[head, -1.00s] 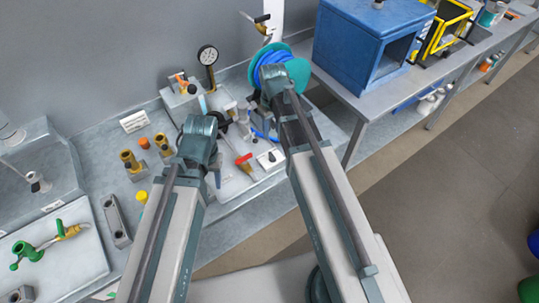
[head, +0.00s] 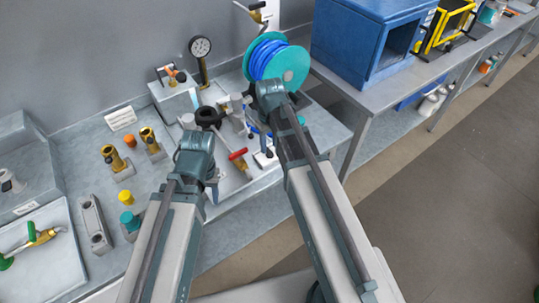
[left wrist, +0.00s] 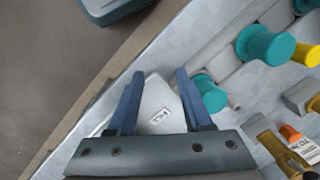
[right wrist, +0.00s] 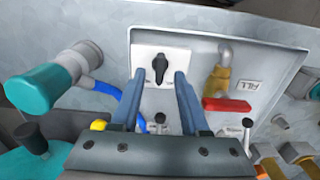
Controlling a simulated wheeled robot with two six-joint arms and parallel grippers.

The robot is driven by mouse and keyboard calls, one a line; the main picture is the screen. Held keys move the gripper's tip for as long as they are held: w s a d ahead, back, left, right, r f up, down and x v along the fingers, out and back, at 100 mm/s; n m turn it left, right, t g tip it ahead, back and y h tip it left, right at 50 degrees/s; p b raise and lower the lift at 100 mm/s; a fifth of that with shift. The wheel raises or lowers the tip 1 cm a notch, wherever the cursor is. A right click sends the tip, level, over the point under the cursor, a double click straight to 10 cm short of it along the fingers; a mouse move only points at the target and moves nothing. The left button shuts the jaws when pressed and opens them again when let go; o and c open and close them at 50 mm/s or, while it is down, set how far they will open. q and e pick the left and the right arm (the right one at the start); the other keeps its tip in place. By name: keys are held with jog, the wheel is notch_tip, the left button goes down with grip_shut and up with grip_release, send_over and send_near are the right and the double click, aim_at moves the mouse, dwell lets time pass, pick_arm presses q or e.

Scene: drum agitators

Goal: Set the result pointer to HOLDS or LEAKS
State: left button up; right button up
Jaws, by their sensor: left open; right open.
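The result pointer, a black knob (right wrist: 159,68) on a white plate (right wrist: 147,52), shows in the right wrist view between and just beyond my right fingertips. Its narrow end points down in that picture; no HOLDS or LEAKS lettering is readable. The plate is partly visible in the head view (head: 265,160), beside my right arm. My right gripper (right wrist: 159,76) is open and empty, fingers pointing at the knob; I cannot tell whether they touch it. My left gripper (left wrist: 159,72) is open and empty over a pale tray corner with a small label (left wrist: 158,116).
A red-handled brass valve (right wrist: 226,103) stands beside the plate, near a FILL label. A blue hose reel (head: 278,62) and a dial gauge (head: 200,47) stand behind. Teal knobs (left wrist: 265,46) are right of my left gripper. Brass fittings (head: 113,158) stand on the bench.

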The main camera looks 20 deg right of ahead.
aim_at(269, 152)
notch_tip(269, 152, down, 2)
jog(key=shift+f+b, duration=0.2)
jog(key=shift+b, duration=0.55)
grip_shut()
